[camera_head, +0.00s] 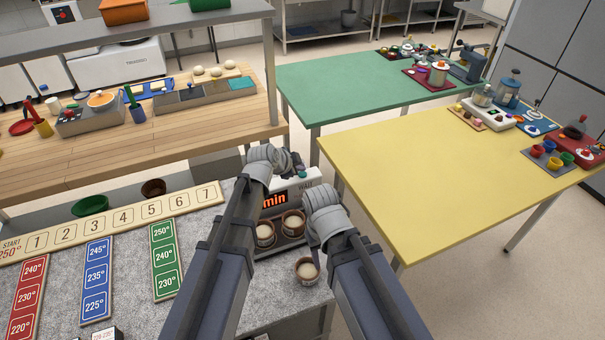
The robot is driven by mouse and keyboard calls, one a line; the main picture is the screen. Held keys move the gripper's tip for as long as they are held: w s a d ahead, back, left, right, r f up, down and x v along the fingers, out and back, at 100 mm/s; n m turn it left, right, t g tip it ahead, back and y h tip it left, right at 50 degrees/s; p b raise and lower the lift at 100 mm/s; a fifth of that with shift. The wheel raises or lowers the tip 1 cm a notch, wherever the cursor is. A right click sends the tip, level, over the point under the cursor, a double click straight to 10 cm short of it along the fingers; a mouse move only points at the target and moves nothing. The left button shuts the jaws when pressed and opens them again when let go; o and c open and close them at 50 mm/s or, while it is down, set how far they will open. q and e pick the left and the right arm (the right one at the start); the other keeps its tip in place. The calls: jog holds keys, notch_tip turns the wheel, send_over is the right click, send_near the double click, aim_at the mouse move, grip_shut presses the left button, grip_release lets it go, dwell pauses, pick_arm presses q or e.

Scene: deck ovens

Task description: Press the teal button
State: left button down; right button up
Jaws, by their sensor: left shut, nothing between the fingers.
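My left gripper (297,166) is shut and empty at the top of a pale device (308,184) with a red lit display (274,200) reading "min". I cannot tell whether its tip touches the device. No teal button can be made out; my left arm and gripper cover part of the device. My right gripper (313,238) is beside the front of the device, mostly hidden by its own wrist, so its fingers cannot be judged.
Brown cups with pale contents stand at the device, one cup (307,269) nearer the counter edge. A numbered board (110,220) and coloured temperature strips lie on the grey counter (205,285). A yellow table (430,180) stands right, a green table (350,85) behind.

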aim_at(300, 176)
pick_arm(q)
jog(key=shift+f, duration=0.15)
pick_arm(e)
jog(key=shift+f, duration=0.15)
pick_arm(q)
jog(key=shift+f+b, duration=0.3)
jog(key=shift+b, duration=0.15)
pick_arm(e)
jog(key=shift+f, duration=0.3)
pick_arm(q)
jog(key=shift+f, duration=0.1)
pick_arm(e)
jog(key=shift+f, duration=0.1)
pick_arm(q)
jog(key=shift+r+p, duration=0.45)
jog(key=shift+r, duration=0.15)
pick_arm(e)
jog(key=shift+r, duration=0.55)
pick_arm(q)
notch_tip(300, 176, up, 6)
jog(key=p, duration=0.6)
pick_arm(e)
notch_tip(300, 176, up, 6)
